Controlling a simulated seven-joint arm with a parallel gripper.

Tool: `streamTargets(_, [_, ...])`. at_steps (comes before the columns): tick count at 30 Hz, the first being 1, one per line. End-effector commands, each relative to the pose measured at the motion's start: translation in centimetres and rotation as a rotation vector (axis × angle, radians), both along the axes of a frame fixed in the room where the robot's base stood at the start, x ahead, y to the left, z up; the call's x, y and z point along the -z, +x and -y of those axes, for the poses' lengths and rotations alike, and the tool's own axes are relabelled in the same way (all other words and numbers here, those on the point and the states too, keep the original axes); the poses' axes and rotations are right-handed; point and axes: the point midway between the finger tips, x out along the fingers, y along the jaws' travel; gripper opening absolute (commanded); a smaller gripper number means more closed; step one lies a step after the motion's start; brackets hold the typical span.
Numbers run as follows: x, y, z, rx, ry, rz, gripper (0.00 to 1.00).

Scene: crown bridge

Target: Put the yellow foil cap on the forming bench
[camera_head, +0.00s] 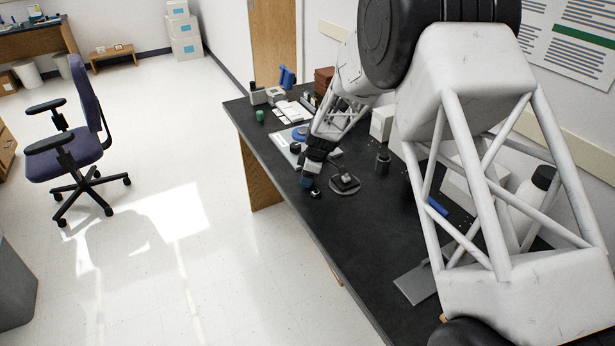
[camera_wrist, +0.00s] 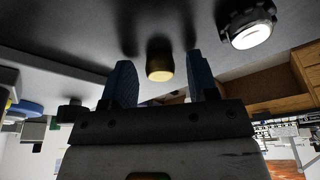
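The yellow foil cap (camera_wrist: 160,72) shows in the wrist view as a small yellow piece on the dark bench top. It lies between and beyond the two blue fingers of my gripper (camera_wrist: 161,84). The fingers are apart, with a gap on both sides of the cap. In the head view my gripper (camera_head: 308,182) is low over the black bench, near its front edge, and the cap cannot be made out there. A round disc with a dark block on it (camera_head: 345,184) stands just right of my gripper. I cannot tell which item is the forming bench.
A round dark part with a bright face (camera_wrist: 247,24) is close to the right finger in the wrist view. A dark cylinder (camera_head: 382,163) stands behind the disc. A light board with blue parts (camera_head: 287,137) lies left of the arm. The bench front (camera_head: 340,235) is clear.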

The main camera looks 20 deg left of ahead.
Motion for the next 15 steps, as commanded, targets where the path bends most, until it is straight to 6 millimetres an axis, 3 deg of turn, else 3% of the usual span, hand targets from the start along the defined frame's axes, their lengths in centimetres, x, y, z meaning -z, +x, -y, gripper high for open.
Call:
streamTargets(8, [-0.4, 0.0, 0.0, 0.000, 0.000, 0.001, 0.54])
streamTargets(15, [-2.5, 0.1, 0.5, 0.001, 0.001, 0.002, 0.54])
